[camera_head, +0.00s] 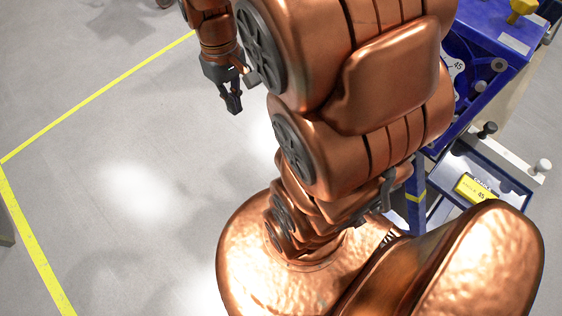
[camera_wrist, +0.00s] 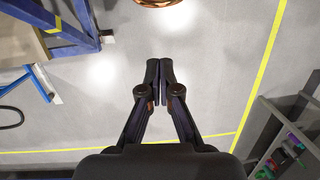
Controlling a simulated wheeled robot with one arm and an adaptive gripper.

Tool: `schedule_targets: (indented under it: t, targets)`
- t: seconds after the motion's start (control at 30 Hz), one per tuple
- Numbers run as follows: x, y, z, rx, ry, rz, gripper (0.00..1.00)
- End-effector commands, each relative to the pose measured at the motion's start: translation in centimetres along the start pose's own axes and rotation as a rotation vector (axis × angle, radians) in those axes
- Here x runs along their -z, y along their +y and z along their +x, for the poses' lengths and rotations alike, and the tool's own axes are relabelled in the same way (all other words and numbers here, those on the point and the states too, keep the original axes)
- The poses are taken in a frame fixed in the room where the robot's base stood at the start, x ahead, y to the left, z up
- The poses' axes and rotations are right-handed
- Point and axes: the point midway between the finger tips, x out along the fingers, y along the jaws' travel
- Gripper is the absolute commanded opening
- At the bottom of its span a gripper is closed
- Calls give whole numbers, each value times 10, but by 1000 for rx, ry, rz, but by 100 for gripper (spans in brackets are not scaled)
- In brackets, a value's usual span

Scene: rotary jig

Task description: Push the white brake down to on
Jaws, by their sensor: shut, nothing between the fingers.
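The blue jig (camera_head: 490,42) stands at the upper right in the head view, partly hidden behind my copper arm. On its right side a pale strip carries a dark knob (camera_head: 487,130) and a white knob (camera_head: 543,165). I cannot tell for sure whether the white knob is the brake, or read its on or off setting. My gripper (camera_head: 236,105) hangs over open floor at the upper left, well apart from the jig. In the wrist view my gripper (camera_wrist: 159,68) has its fingertips together, with nothing between them.
A yellow knob (camera_head: 522,8) is at the top right. Grey shelving with coloured items (camera_wrist: 290,150) stands at the lower right of the wrist view. Yellow-lined floor is clear.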

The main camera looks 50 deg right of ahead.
Motion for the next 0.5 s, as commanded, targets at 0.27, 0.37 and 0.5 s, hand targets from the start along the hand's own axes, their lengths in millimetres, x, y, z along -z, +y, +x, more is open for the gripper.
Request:
schedule_targets:
  t: [0.27, 0.37, 0.5]
  targets:
    - [68, 59, 101, 32, 7, 11, 0]
    - [88, 82, 135, 44, 12, 13, 0]
    - [116, 116, 185, 56, 23, 9, 0]
